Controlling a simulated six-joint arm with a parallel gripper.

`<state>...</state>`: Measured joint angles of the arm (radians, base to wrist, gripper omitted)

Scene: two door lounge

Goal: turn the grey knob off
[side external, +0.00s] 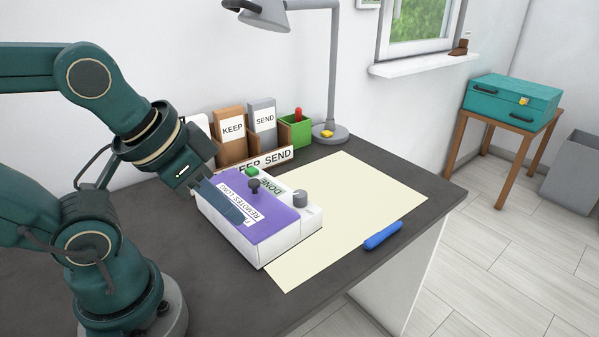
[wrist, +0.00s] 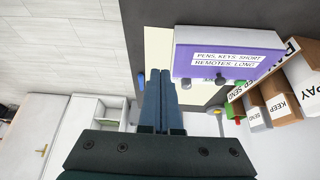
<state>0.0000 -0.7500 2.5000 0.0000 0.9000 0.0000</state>
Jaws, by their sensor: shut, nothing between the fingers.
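The grey knob (side external: 300,198) stands on the white right-hand part of a purple and white box (side external: 285,245) on the desk. A grey knob also shows in the wrist view (wrist: 186,84), just right of my fingertips. Its pointer setting is too small to read. My gripper (side external: 245,219) is shut and empty, reaching over the purple top to the left of the knob and apart from it. In the wrist view my gripper (wrist: 160,72) has its two fingers together.
A dark lever (side external: 254,186) rises from the box close to my fingers. Behind stand labelled holders (side external: 232,128), a green pen box (side external: 296,132) and a lamp (side external: 331,132). A blue pen (side external: 383,235) lies at the desk edge. The cream mat (side external: 365,195) is mostly clear.

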